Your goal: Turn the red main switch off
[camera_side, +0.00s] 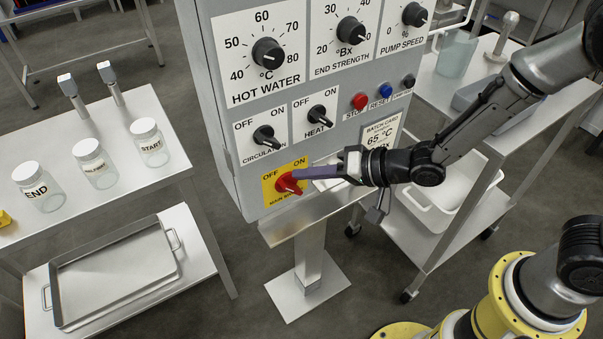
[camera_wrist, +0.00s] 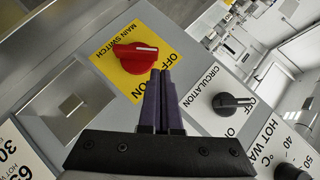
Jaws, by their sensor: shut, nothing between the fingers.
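The red main switch (camera_side: 289,184) is a knob on a yellow plate low on the grey control panel. In the wrist view the knob (camera_wrist: 132,57) has a white mark on its right end, pointing toward the OFF side of the plate. My gripper (camera_side: 294,174) is shut and empty, its purple fingers reaching in from the right at the knob's upper edge. In the wrist view the fingertips (camera_wrist: 160,73) are close together just beside the knob, over the OFF/ON lettering, partly covering it. Whether they touch the knob cannot be told.
The circulation knob (camera_side: 265,137) and heat knob (camera_side: 317,115) sit just above. Red, blue and black buttons are to their right. A metal ledge (camera_side: 300,222) juts out below the plate. A bench with jars (camera_side: 90,162) stands left, a trolley (camera_side: 440,250) right.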

